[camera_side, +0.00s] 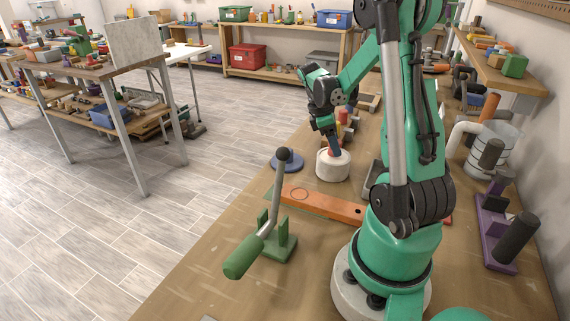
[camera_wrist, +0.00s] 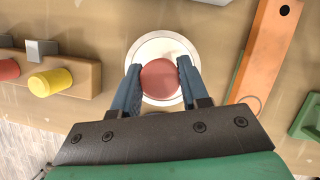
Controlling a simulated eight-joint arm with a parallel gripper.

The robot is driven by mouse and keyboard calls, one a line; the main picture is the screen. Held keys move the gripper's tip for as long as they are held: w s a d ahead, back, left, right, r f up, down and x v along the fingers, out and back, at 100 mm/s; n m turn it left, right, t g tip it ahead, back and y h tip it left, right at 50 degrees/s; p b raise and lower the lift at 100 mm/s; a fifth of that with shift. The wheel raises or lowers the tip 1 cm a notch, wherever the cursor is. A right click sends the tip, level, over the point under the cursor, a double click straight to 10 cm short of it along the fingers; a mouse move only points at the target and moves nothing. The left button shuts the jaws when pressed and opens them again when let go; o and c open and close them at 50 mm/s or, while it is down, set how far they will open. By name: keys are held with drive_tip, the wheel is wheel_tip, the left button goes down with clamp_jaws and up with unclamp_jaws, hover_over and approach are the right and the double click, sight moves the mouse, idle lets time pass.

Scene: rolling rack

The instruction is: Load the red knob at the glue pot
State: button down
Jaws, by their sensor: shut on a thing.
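The red knob (camera_wrist: 160,79) sits between the two blue fingers of my gripper (camera_wrist: 160,84), which is shut on it. The white round glue pot (camera_wrist: 160,39) shows as a ring around the knob in the wrist view. In the side view the glue pot (camera_side: 333,171) stands on the bench, with my gripper (camera_side: 331,146) pointing down at its top. Only a bit of red shows between the fingers there. I cannot tell how deep the knob sits in the pot, or whether it touches it.
A wooden rack (camera_wrist: 75,68) with a yellow knob (camera_wrist: 50,82) and another red knob (camera_wrist: 8,70) lies to the left in the wrist view. An orange bar (camera_side: 322,205), a blue disc (camera_side: 287,161) and a green lever clamp (camera_side: 278,240) are near the pot.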

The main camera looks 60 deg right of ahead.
drive_tip(key=shift+f, duration=0.45)
idle(1.1)
drive_tip(key=shift+r, duration=3.5)
drive_tip(key=w+a+r+m, duration=0.2)
drive_tip(key=w+a+r, duration=0.1)
drive_tip(key=w+a, duration=0.9)
drive_tip(key=w+a+r+m, duration=0.1)
drive_tip(key=w+a, duration=0.1)
drive_tip(key=a, duration=0.5)
drive_tip(key=w+a+r+y, duration=0.1)
drive_tip(key=w+a, duration=0.2)
drive_tip(key=a, duration=0.4)
drive_tip(key=shift+w+a+r+m, duration=0.25)
drive_tip(key=shift+w+r+m, duration=0.05)
drive_tip(key=shift+r+m, duration=0.1)
